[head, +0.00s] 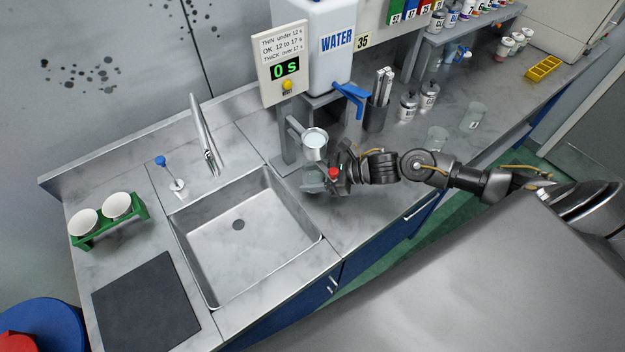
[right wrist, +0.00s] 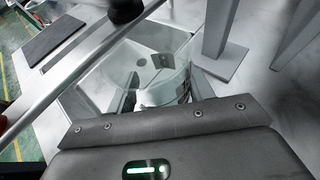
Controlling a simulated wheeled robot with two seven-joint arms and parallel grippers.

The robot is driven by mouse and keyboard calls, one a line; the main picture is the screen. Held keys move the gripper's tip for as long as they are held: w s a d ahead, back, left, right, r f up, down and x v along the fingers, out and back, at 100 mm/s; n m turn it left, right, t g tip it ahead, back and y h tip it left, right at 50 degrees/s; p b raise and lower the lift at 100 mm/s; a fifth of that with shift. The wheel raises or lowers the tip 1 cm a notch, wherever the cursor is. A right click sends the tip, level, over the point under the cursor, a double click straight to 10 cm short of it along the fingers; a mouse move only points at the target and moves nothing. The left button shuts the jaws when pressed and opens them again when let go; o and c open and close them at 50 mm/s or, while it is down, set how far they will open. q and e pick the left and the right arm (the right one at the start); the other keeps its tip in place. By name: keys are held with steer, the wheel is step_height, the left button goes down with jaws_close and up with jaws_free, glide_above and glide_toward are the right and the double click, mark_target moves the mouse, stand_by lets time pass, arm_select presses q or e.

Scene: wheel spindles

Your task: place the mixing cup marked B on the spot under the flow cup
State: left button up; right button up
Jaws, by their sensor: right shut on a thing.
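A clear mixing cup (head: 312,181) stands at or just above the counter below the flow cup (head: 314,139). The flow cup hangs from a grey stand (head: 290,150) with a timer reading 0 s. My right gripper (head: 327,179) comes in from the right and is shut on this clear cup. The held cup also shows in the right wrist view (right wrist: 150,62), with a dark mark on its wall that I cannot read. The spot under it is hidden, and I cannot tell if the cup touches the counter. My left gripper is not in view.
The sink (head: 240,235) lies left of the stand. Two more clear cups, a nearer one (head: 437,138) and a farther one (head: 473,117), stand to the right. A pot of sticks (head: 375,115), metal cans (head: 408,105) and a water tank (head: 322,50) stand behind.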

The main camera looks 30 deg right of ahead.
step_height(320, 180, down, 2)
steer(key=shift+p, duration=0.5)
steer(key=shift+f, duration=0.3)
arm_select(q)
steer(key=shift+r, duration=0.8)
arm_select(e)
steer(key=shift+f, duration=0.1)
steer(key=shift+f+b, duration=0.2)
steer(key=shift+b, duration=0.15)
steer(key=o, duration=1)
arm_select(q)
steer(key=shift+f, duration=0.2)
arm_select(e)
steer(key=shift+o, duration=0.2)
steer(key=shift+r, duration=0.1)
